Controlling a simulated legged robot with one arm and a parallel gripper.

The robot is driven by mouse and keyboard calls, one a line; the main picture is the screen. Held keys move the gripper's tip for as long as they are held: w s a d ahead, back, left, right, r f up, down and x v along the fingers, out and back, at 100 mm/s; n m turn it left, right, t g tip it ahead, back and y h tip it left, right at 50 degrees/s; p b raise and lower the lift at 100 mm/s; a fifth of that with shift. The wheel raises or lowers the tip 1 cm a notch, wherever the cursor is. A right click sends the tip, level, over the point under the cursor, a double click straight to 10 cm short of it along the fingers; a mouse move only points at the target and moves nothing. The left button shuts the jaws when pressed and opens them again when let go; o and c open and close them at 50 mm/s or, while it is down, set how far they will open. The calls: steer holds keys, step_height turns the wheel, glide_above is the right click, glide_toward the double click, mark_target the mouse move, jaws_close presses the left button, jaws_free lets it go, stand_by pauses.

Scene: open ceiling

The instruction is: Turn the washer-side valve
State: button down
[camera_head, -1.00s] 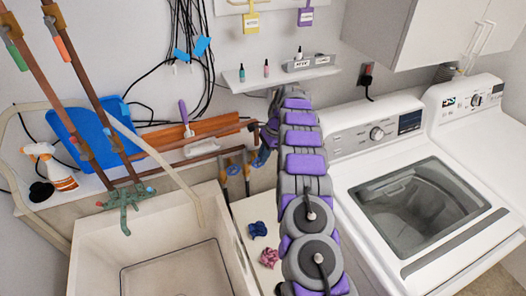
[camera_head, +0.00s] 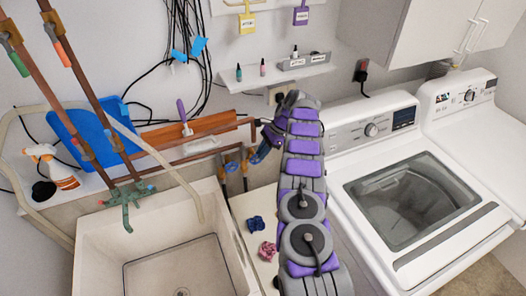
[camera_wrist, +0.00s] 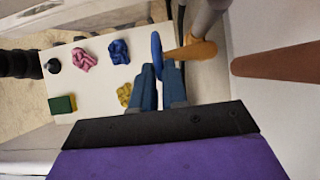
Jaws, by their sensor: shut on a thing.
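In the wrist view, the blue valve handle (camera_wrist: 156,50) stands between the blue fingertips of my gripper (camera_wrist: 159,75), which are shut on it. The handle joins an orange-brown valve body (camera_wrist: 192,51) on a grey pipe. In the head view, my gripper (camera_head: 259,154) is beside the low pipes between sink and washer. Another valve with a blue handle (camera_head: 231,167) is just to its left. My wrist and fingers partly hide the held valve in the head view, so its exact angle is hard to tell.
The white washer (camera_head: 405,190) stands close on the right of my arm, the sink (camera_head: 185,265) on the left. Copper pipes (camera_head: 85,110) rise at far left. A small shelf (camera_head: 290,76) is above my gripper. Blue (camera_head: 255,223) and pink (camera_head: 267,251) crumpled things lie below it.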

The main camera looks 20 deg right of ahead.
steer(key=shift+w+a+r, duration=0.15)
steer(key=shift+w+r, duration=0.05)
steer(key=c, duration=1.3)
jaws_free()
steer(key=shift+f, duration=0.1)
steer(key=shift+o, duration=0.7)
steer(key=shift+s, duration=0.1)
